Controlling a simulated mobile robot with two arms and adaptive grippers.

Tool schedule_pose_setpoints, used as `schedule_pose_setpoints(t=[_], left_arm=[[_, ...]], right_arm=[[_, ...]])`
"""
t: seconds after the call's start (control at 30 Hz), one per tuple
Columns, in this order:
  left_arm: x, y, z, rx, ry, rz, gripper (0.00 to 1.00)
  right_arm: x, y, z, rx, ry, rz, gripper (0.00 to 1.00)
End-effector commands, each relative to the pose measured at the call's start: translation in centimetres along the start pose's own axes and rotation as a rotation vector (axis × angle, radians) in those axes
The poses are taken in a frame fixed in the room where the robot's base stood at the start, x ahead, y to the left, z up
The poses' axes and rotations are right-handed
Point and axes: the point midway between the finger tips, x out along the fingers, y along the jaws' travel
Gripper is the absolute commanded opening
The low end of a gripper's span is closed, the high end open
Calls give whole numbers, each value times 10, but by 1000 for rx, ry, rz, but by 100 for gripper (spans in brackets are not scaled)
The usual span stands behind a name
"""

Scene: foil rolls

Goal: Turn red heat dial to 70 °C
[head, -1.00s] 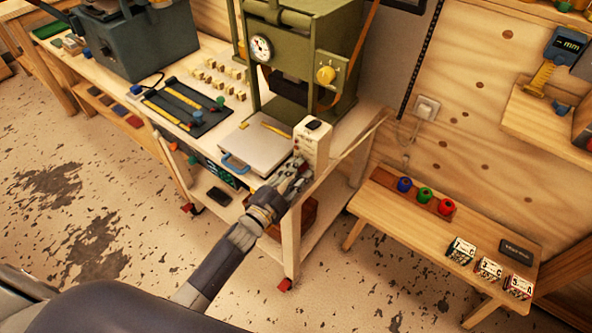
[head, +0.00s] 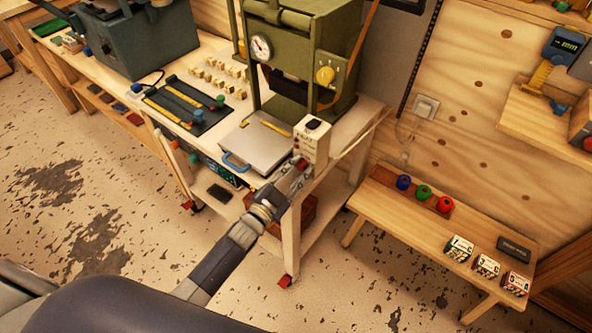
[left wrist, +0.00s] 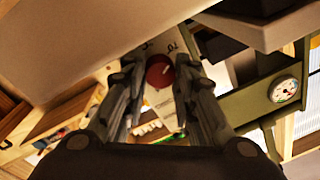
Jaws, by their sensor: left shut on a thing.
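The red heat dial (head: 301,164) is on the front of a cream control box (head: 316,148) at the right front corner of the press table. My left gripper (head: 297,172) reaches it from the front and is shut on it. In the left wrist view the round red dial (left wrist: 160,72) shows between the two fingers of the left gripper (left wrist: 162,78). The dial's temperature marks are too small to read, so its setting cannot be told. My right gripper is not in view.
The green press (head: 300,60) with a gauge and yellow knob stands behind the box. A flat plate with a blue handle (head: 235,162) lies to its left. A low wooden bench (head: 420,235) with coloured rolls and small boxes stands at right.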

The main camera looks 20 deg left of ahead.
Motion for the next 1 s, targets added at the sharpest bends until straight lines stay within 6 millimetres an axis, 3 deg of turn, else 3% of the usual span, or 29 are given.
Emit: schedule_pose_setpoints(t=[0.17, 0.2, 0.27, 0.67, 0.87, 1.0], left_arm=[[0, 1, 1, 0, -1, 2, 2], [0, 1, 1, 0, -1, 2, 33], [0, 1, 1, 0, -1, 2, 46], [-3, 0, 0, 1, 0, 0, 47], [-29, 1, 1, 2, -2, 2, 47], [-58, 2, 2, 0, -4, 3, 47]], right_arm=[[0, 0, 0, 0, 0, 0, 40], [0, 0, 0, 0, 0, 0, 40], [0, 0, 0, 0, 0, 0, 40], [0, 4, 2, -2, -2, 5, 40], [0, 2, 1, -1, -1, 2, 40], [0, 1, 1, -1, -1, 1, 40]])
